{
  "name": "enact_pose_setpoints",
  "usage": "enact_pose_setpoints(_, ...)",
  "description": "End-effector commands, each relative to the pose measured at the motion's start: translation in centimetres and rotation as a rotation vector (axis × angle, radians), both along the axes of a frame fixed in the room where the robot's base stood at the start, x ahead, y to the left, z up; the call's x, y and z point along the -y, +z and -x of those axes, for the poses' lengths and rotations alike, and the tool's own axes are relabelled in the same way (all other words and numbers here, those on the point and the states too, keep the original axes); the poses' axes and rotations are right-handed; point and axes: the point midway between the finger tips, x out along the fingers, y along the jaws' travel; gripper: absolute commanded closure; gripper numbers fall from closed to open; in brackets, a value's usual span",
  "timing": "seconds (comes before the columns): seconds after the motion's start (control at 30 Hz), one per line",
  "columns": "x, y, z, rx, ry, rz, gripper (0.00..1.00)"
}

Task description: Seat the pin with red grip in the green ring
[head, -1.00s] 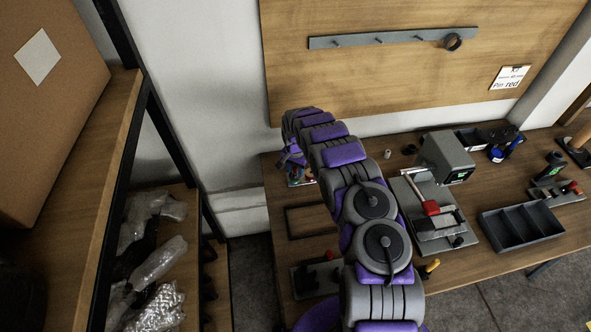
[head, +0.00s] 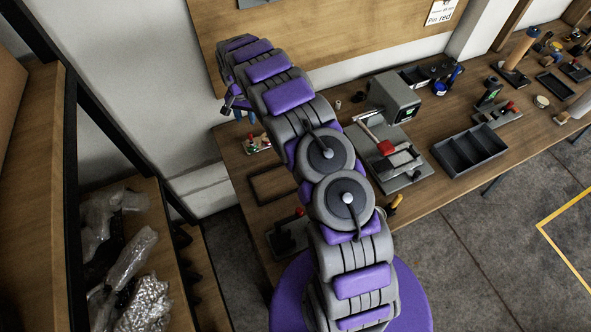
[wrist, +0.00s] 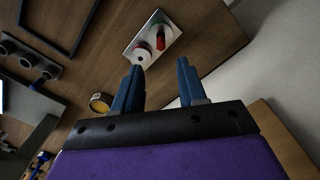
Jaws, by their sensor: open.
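A pale plate (wrist: 152,38) lies on the wood table beyond my fingers in the wrist view. A red upright grip (wrist: 160,38) stands on it, beside a round white piece (wrist: 143,54). Small red and green parts show on the same plate in the head view (head: 257,143), too small to tell apart. I cannot make out the green ring clearly. My gripper (wrist: 160,78) has two blue fingers spread apart with nothing between them, and the plate is ahead of them. In the head view my gripper (head: 240,112) hangs over the table's far left corner.
A grey machine with a red handle (head: 386,147) stands mid-table, and a dark divided tray (head: 470,150) lies to its right. An empty dark frame (head: 272,184) and a red-knobbed fixture (head: 290,232) lie at the left. A shelf (head: 110,240) stands left of the table.

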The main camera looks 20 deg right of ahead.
Motion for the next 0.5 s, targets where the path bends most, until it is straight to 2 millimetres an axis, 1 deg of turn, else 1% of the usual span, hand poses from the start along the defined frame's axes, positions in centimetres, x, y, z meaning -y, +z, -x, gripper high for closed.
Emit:
enact_pose_setpoints(0.07, 0.2, 0.9, 0.3, 0.001, 0.007, 0.006, 0.59)
enact_pose_setpoints(0.17, 0.8, 3.2, 1.3, -0.003, 0.023, 0.022, 0.59)
enact_pose_setpoints(0.23, 1.3, 5.4, 2.4, -0.007, 0.041, 0.034, 0.59)
enact_pose_setpoints(0.37, 2.2, 9.7, 5.1, -0.020, 0.078, 0.055, 0.59)
enact_pose_setpoints(0.5, 2.9, 13.9, 8.6, -0.035, 0.118, 0.070, 0.59)
